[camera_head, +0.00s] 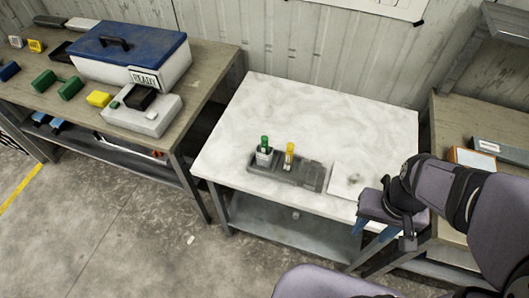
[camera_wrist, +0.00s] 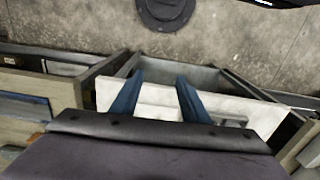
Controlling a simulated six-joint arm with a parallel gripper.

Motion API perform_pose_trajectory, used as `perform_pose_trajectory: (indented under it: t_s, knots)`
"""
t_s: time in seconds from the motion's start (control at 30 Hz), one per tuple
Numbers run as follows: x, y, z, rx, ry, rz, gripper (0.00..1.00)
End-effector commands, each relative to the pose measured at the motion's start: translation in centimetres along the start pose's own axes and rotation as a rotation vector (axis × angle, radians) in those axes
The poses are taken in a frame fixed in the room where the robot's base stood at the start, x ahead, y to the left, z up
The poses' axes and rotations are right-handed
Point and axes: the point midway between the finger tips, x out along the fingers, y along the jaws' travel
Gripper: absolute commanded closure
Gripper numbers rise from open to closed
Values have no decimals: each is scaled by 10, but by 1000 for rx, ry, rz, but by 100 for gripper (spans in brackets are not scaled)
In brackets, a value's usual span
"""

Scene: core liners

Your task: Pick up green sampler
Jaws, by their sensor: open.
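A green-topped sampler (camera_head: 265,143) stands upright in the left part of a grey rack (camera_head: 308,173) on the white table (camera_head: 315,112). A yellow sampler (camera_head: 289,154) stands just to its right in the same rack. My gripper (camera_head: 371,232) is at the table's front right corner, well to the right of the green sampler, with its blue fingers pointing down. In the wrist view my gripper (camera_wrist: 160,80) has its two fingers spread with nothing between them. The green sampler cannot be made out in the wrist view.
A pale square plate (camera_head: 346,181) lies right of the rack. The left bench holds a blue-lidded cooler (camera_head: 130,48), a grey device (camera_head: 145,115) and several coloured blocks. A right-hand bench (camera_head: 470,125) stands beside the arm. The back of the white table is clear.

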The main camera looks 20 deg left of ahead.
Motion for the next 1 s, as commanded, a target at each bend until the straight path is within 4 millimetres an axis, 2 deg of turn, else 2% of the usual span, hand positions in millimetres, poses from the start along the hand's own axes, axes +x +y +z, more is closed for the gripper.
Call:
perform_pose_trajectory:
  t_s: [0.17,0.3,0.37,0.43,0.6,0.73,0.8,0.87,1.0]
  knots:
    - [21,-24,8,-112,-42,2,58]
    - [55,-52,28,-265,-143,18,58]
    - [68,-69,27,-343,-168,29,58]
    - [83,-94,16,-439,-178,42,58]
    - [110,-173,-35,-653,-108,64,58]
    - [113,-235,-82,-713,5,59,58]
    - [105,-263,-113,-702,81,46,58]
    - [92,-282,-142,-672,152,32,58]
    - [45,-319,-197,-583,319,-19,58]
